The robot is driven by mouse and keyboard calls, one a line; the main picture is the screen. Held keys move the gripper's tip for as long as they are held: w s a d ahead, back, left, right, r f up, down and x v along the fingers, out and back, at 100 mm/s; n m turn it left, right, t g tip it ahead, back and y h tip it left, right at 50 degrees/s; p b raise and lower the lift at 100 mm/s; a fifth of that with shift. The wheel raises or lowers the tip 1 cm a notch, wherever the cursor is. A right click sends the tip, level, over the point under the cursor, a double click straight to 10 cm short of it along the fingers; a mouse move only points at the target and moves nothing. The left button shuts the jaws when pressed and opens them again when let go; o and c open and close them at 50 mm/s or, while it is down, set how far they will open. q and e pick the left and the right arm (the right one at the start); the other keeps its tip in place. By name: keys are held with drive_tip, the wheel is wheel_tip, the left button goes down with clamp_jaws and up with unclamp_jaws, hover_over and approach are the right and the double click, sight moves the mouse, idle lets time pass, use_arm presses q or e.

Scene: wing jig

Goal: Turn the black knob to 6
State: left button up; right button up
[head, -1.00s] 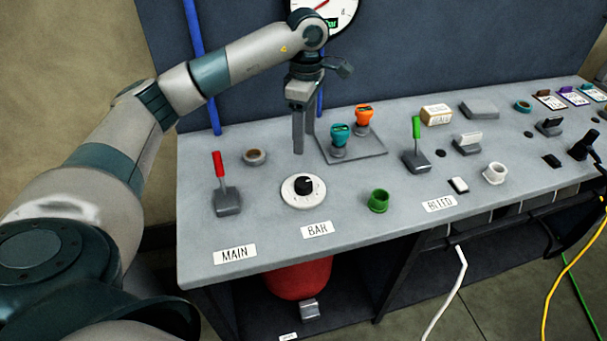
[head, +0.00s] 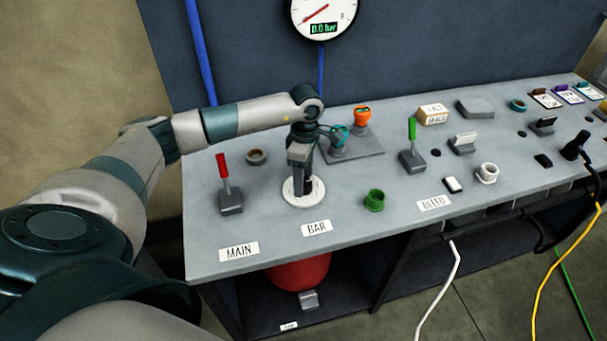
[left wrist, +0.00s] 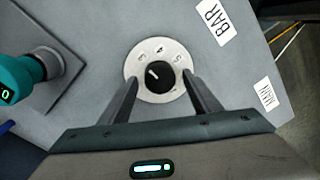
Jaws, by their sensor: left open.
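The black knob (left wrist: 160,76) sits in the middle of a white round dial (left wrist: 142,56) in the left wrist view. Some dial numbers show, and a white line marks the knob's face; the 6 cannot be made out clearly. My left gripper (left wrist: 158,82) is open, with one finger on each side of the knob near the dial's edge. I cannot tell whether the fingers touch the knob. In the head view my left gripper (head: 300,178) stands over the dial (head: 303,198) and mostly hides the knob. My right gripper is not in view.
Teal (head: 338,138) and orange (head: 361,118) fittings stand behind. The wall gauge (head: 322,14) reads 0.0 bar. Bench space before the BAR label (head: 317,228) is clear.

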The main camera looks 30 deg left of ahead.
use_arm(q)
drive_tip(key=c, duration=1.1)
drive_tip(key=shift+o, duration=0.2)
drive_tip(key=shift+f, duration=0.1)
drive_tip(key=n+b, duration=0.3)
drive_tip(key=b, duration=0.1)
drive_tip(key=shift+a+f+n, duration=0.1)
drive_tip(key=shift+f+n, duration=0.05)
drive_tip(key=shift+n, duration=0.25)
drive_tip(key=n+b, duration=0.2)
drive_tip(key=n, duration=0.1)
drive_tip(key=shift+r+n+t+b, duration=0.2)
drive_tip(key=shift+n+t+b, duration=0.1)
drive_tip(key=shift+n+b, duration=0.55)
drive_tip(key=shift+n+h, duration=0.25)
drive_tip(key=shift+h, duration=0.05)
